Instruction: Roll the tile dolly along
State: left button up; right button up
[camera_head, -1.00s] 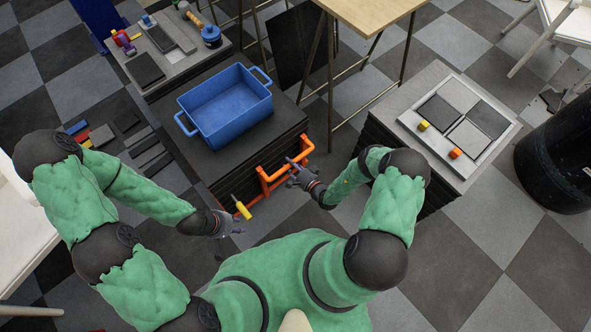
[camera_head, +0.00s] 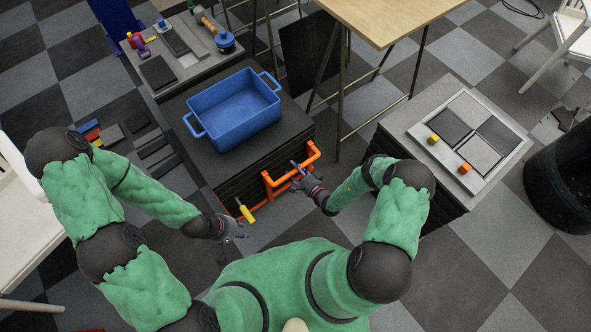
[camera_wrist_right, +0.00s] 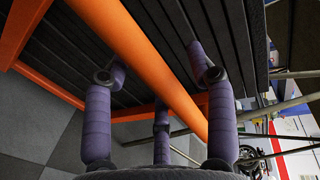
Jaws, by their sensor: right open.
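The tile dolly is a dark stack of tiles (camera_head: 200,140) with an orange tubular handle (camera_head: 292,172) on its near side. A blue tub (camera_head: 231,112) stands on top. My right gripper (camera_head: 300,179) is at the handle's right part. In the right wrist view the orange bar (camera_wrist_right: 150,60) runs slantwise between the spread purple fingers of this gripper (camera_wrist_right: 160,100), which are not closed on it. My left gripper (camera_head: 236,229) is empty, fingers apart, just below a yellow grip (camera_head: 245,212) at the handle's lower left. The dolly's wheels are hidden.
A grey block with a tile tray (camera_head: 416,127) stands to the right, and a wooden-topped table (camera_head: 385,15) behind. A bench with tools (camera_head: 180,65) is at back left, with loose tiles (camera_head: 155,150) on the floor. A dark bin (camera_head: 560,180) is far right. Floor is free at lower right.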

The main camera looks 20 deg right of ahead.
jog(key=v, duration=1.2)
dwell(0.4)
jog(key=s+a+r+n+g+y, duration=0.25)
jog(key=a+g+y, duration=0.35)
jog(key=a, duration=0.4)
jog(key=s+a+r+n+g+h, duration=0.25)
jog(key=s+n+g, duration=0.35)
jog(key=s+g, duration=0.7)
jog(key=w+d+r+n+t+h+p, duration=0.1)
jog(key=w+r+n+t+h, duration=0.2)
jog(key=r, duration=0.5)
jog(key=shift+w+d+r+t+h, duration=0.2)
jog(key=shift+w+r+t+h, duration=0.2)
jog(key=shift+t+h, duration=0.5)
